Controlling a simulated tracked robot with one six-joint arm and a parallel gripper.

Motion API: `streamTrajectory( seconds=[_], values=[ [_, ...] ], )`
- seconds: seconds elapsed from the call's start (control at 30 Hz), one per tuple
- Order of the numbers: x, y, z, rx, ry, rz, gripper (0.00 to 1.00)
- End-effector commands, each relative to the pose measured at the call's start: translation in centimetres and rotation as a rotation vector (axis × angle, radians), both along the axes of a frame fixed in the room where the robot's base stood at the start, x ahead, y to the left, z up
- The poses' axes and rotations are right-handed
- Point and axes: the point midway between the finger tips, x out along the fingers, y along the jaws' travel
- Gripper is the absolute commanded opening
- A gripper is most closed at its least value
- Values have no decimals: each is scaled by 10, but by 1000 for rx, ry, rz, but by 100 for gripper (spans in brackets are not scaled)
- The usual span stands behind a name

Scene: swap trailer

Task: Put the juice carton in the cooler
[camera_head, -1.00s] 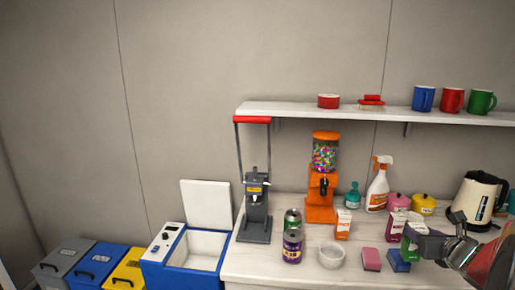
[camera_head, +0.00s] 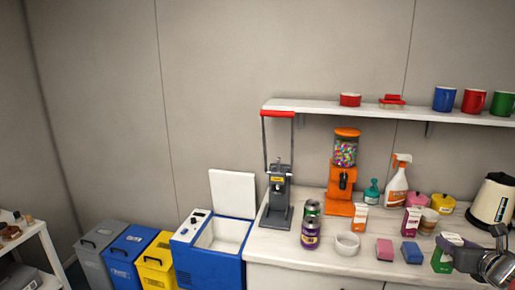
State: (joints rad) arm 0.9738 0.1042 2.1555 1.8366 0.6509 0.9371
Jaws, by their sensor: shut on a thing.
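My gripper (camera_head: 455,257) is at the lower right, shut on a green-and-white carton (camera_head: 438,264) at the counter's front. I cannot read its label or tell whether its base is clear of the counter. An orange-and-white carton (camera_head: 360,217) stands by the candy dispenser, and a purple-and-white carton (camera_head: 410,221) stands farther right. The blue cooler (camera_head: 208,268) stands on the left, beside the counter. Its white lid (camera_head: 233,194) is up, and the part of its white inside that shows looks empty. My gripper is far to the right of it.
The counter (camera_head: 285,247) holds two cans (camera_head: 311,234), a white bowl (camera_head: 347,244), pink (camera_head: 384,249) and blue (camera_head: 410,252) blocks, a grey press (camera_head: 278,200), an orange candy dispenser (camera_head: 343,185) and a kettle (camera_head: 492,203). Several bins (camera_head: 130,250) stand left of the cooler. A shelf (camera_head: 390,112) hangs above.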

Motion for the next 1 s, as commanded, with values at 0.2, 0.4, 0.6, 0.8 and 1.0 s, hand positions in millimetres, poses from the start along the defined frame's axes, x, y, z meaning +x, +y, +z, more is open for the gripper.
streamTrajectory(
  seconds=[0.2,0.4,0.6,0.8,1.0],
  values=[
    [9,24,-14,2,-1,36,0],
    [23,52,-25,3,-1,75,0],
    [42,91,-40,2,0,130,0],
    [64,148,-60,3,1,207,0],
    [79,205,-77,3,0,280,0]
  ],
)
